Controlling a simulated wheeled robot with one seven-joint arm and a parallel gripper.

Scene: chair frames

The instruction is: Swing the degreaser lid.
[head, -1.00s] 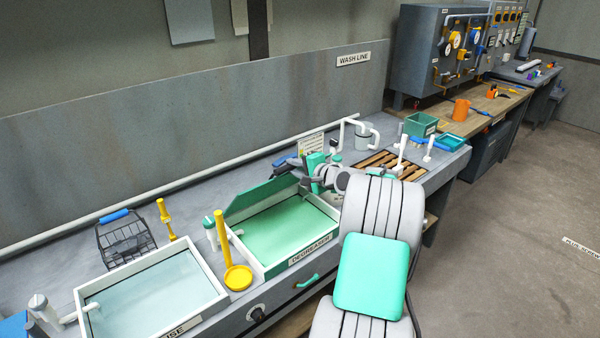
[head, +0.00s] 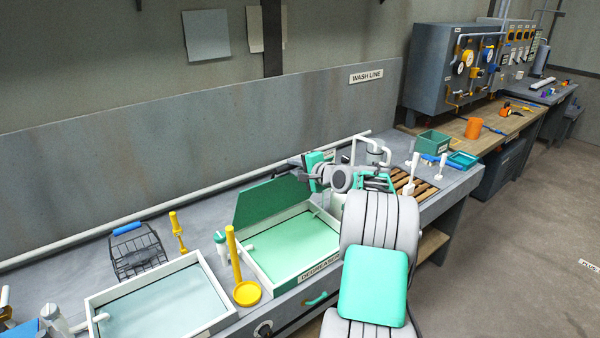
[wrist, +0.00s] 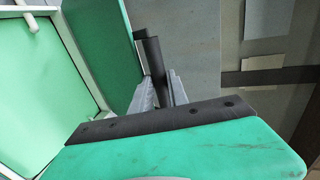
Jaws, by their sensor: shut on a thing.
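The degreaser tank (head: 300,277) is a white-rimmed basin with green liquid, labelled on its front. Its green lid (head: 268,205) stands steeply raised along the back rim, with its face toward the basin. In the wrist view the lid (wrist: 105,45) is at upper left, beside the green basin. My gripper (wrist: 162,88) is shut on a dark bar, the lid handle (wrist: 152,58), next to the lid. In the head view my arm reaches over the tank's right side to the lid's right end. The fingertips are hard to make out there.
A rinse basin (head: 165,300), a yellow stand (head: 247,292) and a wire basket (head: 135,250) are on the left. A wooden rack (head: 418,187) and green bin (head: 433,143) are on the right. The wall panel (head: 190,140) is close behind the tank.

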